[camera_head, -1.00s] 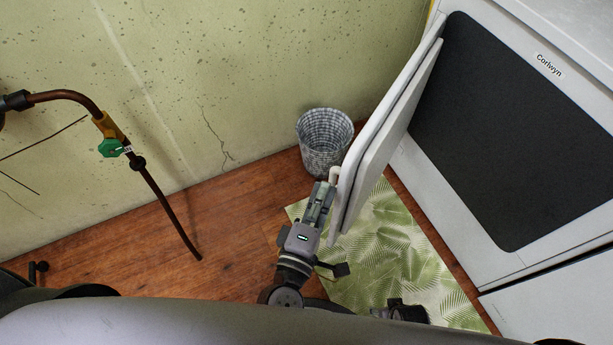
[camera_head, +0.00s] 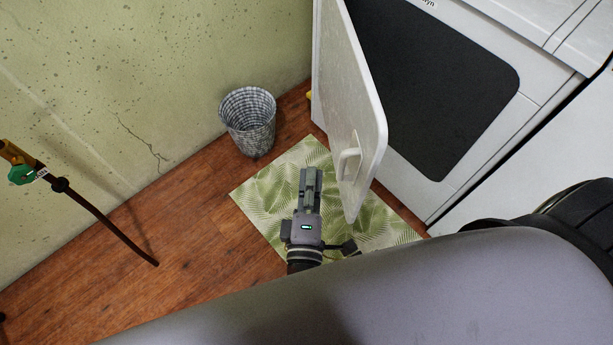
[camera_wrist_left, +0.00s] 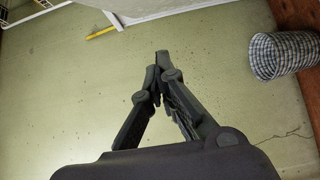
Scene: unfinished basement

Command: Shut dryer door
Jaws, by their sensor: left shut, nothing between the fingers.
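The dryer door (camera_head: 350,95) is a white panel with a light handle (camera_head: 347,164) on its outer face. It stands ajar, swung out from the white dryer (camera_head: 511,121), whose dark opening (camera_head: 430,85) shows behind it. My left gripper (camera_head: 311,172) is shut and empty, just left of the handle in the head view, with a small gap to the door. Its closed fingers (camera_wrist_left: 158,75) fill the middle of the left wrist view, with a white edge, perhaps the door or dryer, at the top. My right gripper is not in view.
A checkered basket (camera_head: 249,121) stands by the wall behind the door. A leaf-patterned mat (camera_head: 270,198) lies under my left gripper. A pipe with a green valve handle (camera_head: 22,174) is at the left. Wooden floor (camera_head: 190,215) is clear between pipe and mat.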

